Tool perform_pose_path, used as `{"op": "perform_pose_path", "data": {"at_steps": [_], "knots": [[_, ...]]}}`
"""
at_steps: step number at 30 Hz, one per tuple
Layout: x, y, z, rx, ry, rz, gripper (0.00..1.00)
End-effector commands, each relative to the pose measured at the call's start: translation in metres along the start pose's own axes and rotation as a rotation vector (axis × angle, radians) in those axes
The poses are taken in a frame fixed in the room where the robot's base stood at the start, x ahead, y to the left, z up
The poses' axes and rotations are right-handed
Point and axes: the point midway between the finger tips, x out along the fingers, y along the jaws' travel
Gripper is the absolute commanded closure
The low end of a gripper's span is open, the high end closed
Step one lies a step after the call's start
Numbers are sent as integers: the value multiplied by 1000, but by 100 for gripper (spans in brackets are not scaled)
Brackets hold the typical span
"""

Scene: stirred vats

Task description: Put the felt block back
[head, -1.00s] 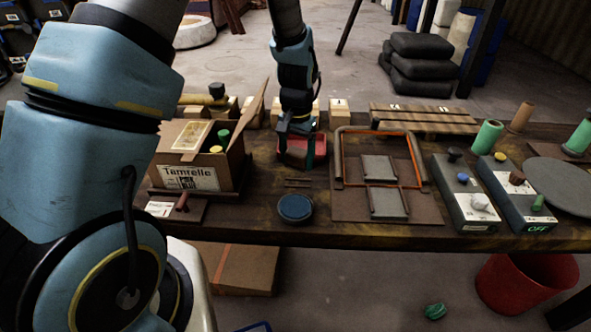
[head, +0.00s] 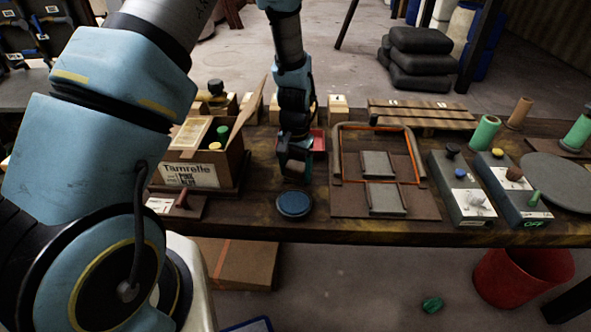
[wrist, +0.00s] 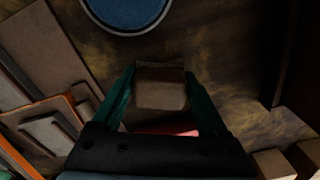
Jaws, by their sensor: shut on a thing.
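My gripper (wrist: 161,98) is shut on a grey-brown block, which I take for the felt block (wrist: 160,86). In the wrist view the block sits between the two green fingers, over the dark wooden bench. In the head view my gripper (head: 295,172) is just behind the round blue pad (head: 294,206), and the block is hard to make out there. A red tray (head: 318,141) stands behind my gripper, partly hidden by it. A strip of red also shows beneath the gripper in the wrist view (wrist: 166,129). I cannot tell whether the block touches the bench.
A cardboard box (head: 190,172) stands left of my gripper. A brown board with an orange-edged frame (head: 378,127) and grey pads lies to the right. Control boxes (head: 461,186) with knobs stand further right. Small wooden blocks (head: 338,107) line the back.

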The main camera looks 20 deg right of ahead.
Motion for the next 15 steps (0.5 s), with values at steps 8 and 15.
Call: {"op": "perform_pose_path", "data": {"at_steps": [8,15], "knots": [[0,0,0,0,0,0,0],[-2,0,0,0,0,0,0]]}}
